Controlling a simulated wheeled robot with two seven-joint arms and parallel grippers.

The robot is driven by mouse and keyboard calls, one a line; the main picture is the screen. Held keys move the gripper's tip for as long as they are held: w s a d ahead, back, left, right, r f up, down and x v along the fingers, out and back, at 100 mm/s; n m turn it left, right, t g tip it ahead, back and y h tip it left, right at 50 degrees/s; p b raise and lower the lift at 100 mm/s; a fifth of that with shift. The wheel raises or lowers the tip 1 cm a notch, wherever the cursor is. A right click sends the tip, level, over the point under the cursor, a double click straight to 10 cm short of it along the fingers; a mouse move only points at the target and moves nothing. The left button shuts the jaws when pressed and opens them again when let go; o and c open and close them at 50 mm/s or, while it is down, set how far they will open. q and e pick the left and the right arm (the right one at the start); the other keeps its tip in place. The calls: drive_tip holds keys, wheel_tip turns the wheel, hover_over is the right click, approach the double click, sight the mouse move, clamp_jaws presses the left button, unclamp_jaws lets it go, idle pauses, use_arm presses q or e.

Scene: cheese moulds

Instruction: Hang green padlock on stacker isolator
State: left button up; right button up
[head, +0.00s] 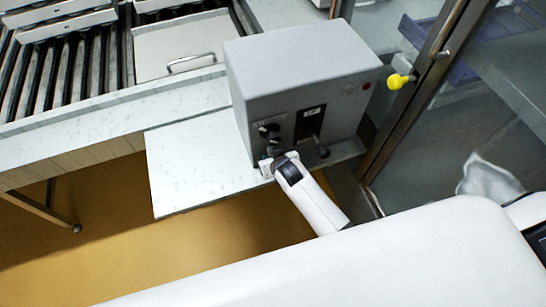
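A grey control box (300,75) stands on a pale ledge. Its front carries a dark rotary switch (268,130) at the left and a black plate with a lever (311,122) beside it; which is the stacker isolator I cannot tell. One white arm, apparently my right, reaches up from the lower right. Its gripper (266,167) is at the box's lower front, just below the rotary switch. The fingers are small and partly hidden, so their opening and any contents are unclear. I see no green padlock. My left gripper is not in view.
A roller conveyor (60,75) with a metal tray (185,45) lies at the upper left. A yellow knob (398,81) sits right of the box, by a dark metal post (415,95). The pale ledge (190,175) is bare at left.

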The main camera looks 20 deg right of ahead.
idle(0.4)
drive_tip(key=o, duration=1.1)
drive_tip(key=v, duration=1.2)
drive_tip(key=shift+r, duration=0.1)
drive_tip(key=s+d+f+n+g+b, duration=0.15)
drive_tip(key=s+f, duration=0.25)
drive_tip(key=f, duration=0.5)
drive_tip(key=s+f+g, duration=0.2)
drive_tip(key=s+f, duration=0.3)
drive_tip(key=f, duration=0.5)
drive_tip(key=s+d+f+g+b, duration=0.1)
drive_tip(key=s+f, duration=0.3)
drive_tip(key=f, duration=0.5)
drive_tip(key=s+d+f+g, duration=0.1)
drive_tip(key=s+d+f, duration=0.1)
drive_tip(key=s+f, duration=0.2)
drive_tip(key=s+d+f+g+b, duration=0.1)
drive_tip(key=s+f, duration=0.4)
drive_tip(key=s, duration=0.5)
drive_tip(key=s+d+f+g, duration=0.1)
drive_tip(key=s+f, duration=0.3)
drive_tip(key=s, duration=0.4)
drive_tip(key=shift+s+d+f+n+g+b, duration=0.1)
drive_tip(key=shift+d+n+g+b, duration=0.1)
drive_tip(key=shift+d, duration=0.25)
drive_tip(key=shift+d+f+n+g+b, duration=0.1)
drive_tip(key=shift+d+g, duration=0.05)
drive_tip(key=shift+d, duration=0.3)
